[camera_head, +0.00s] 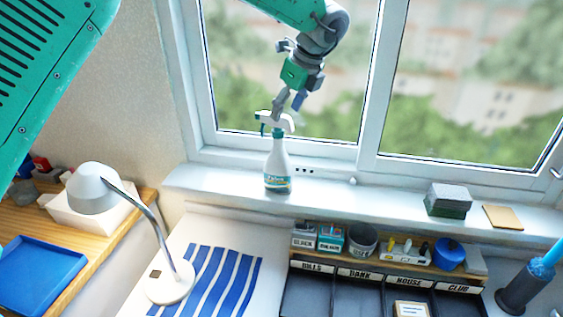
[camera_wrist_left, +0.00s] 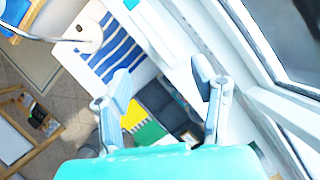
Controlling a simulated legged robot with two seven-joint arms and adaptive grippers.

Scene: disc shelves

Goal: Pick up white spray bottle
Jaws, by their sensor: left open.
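The white spray bottle (camera_head: 277,168) stands upright on the window sill in the head view, with a white and teal trigger head and a teal label. My left gripper (camera_head: 287,104) is just above and partly behind its spray head, pointing down; I cannot tell whether they touch. In the left wrist view, the two fingers of my left gripper (camera_wrist_left: 166,92) are spread apart with nothing held between them. The bottle cannot be made out clearly there. My right gripper is not in view.
The window frame (camera_head: 369,90) is close behind the gripper. A white lamp (camera_head: 95,190) stands at the left over a blue-striped cloth (camera_head: 215,280). A labelled organizer (camera_head: 375,275) is below the sill. A dark green box (camera_head: 448,201) sits farther right on the sill.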

